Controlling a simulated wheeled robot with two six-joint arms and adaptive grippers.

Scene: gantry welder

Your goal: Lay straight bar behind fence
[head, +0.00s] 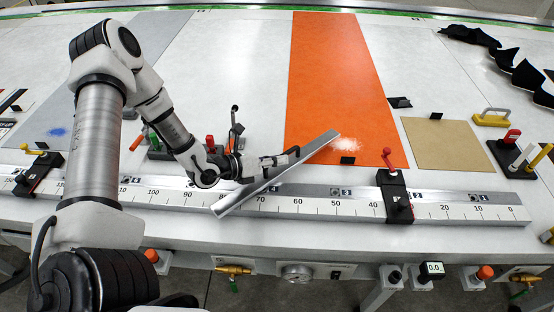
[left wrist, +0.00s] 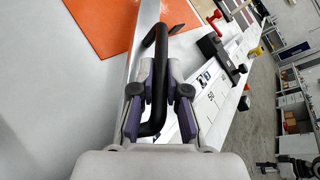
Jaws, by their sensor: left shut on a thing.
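The straight bar (head: 240,196) is a long grey metal bar with a black handle (left wrist: 160,50). In the head view it lies slantwise over the fence (head: 460,212), the long silver rail with a number scale. Its near end overhangs the rail's front side and its far end reaches over the orange sheet. My left gripper (head: 272,161) is shut on the handle, beside the bar's middle. In the left wrist view its fingers (left wrist: 166,88) sit on both sides of the handle. I cannot tell whether the bar touches the rail. My right gripper is not in view.
A black stop with a red lever (head: 395,196) sits on the rail to the right, another black stop (head: 38,174) to the left. An orange sheet (head: 335,70) and a tan sheet (head: 445,145) lie on the table. Levers and clamps stand behind my left wrist.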

